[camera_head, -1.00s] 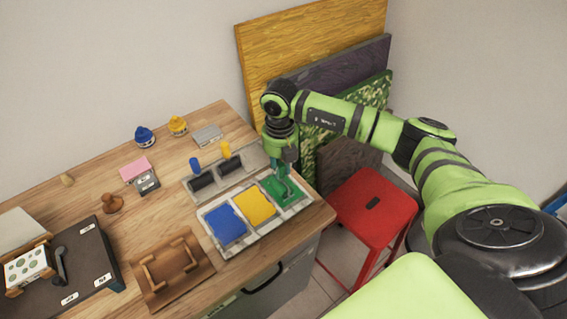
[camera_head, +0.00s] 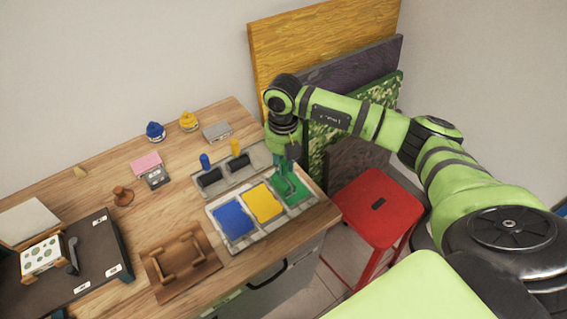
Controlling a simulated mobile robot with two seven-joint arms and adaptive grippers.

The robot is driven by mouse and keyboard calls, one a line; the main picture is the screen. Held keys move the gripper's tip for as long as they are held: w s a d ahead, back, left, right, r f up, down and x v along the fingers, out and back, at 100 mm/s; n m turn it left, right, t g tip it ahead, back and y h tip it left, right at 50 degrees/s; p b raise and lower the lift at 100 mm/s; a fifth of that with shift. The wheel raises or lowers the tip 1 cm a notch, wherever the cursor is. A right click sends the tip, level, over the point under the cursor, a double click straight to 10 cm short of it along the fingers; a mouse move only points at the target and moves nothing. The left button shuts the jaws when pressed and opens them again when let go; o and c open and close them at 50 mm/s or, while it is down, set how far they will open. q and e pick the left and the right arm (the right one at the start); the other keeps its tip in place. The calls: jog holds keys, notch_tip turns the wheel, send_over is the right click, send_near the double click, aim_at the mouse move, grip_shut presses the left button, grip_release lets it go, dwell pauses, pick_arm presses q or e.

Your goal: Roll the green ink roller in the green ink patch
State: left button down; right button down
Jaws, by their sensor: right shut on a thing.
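The ink tray (camera_head: 243,244) lies near the right end of the wooden table, with blue, yellow and green patches. The green ink patch (camera_head: 298,199) is its rightmost one. My right gripper (camera_head: 287,166) points down over the green patch and is shut on the green ink roller (camera_head: 284,185). The roller is small and partly hidden by the gripper; it appears to be at the patch, but I cannot tell if it touches the ink. My left gripper is not in view.
Behind the tray, a grey rack (camera_head: 222,179) holds a blue-handled and a yellow-handled roller. A wooden frame (camera_head: 182,266) lies left of the tray. A red stool (camera_head: 376,205) stands right of the table. Large boards (camera_head: 322,48) lean on the wall.

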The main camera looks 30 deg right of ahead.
jog(key=shift+r+p, duration=1.4)
jog(key=shift+r, duration=1)
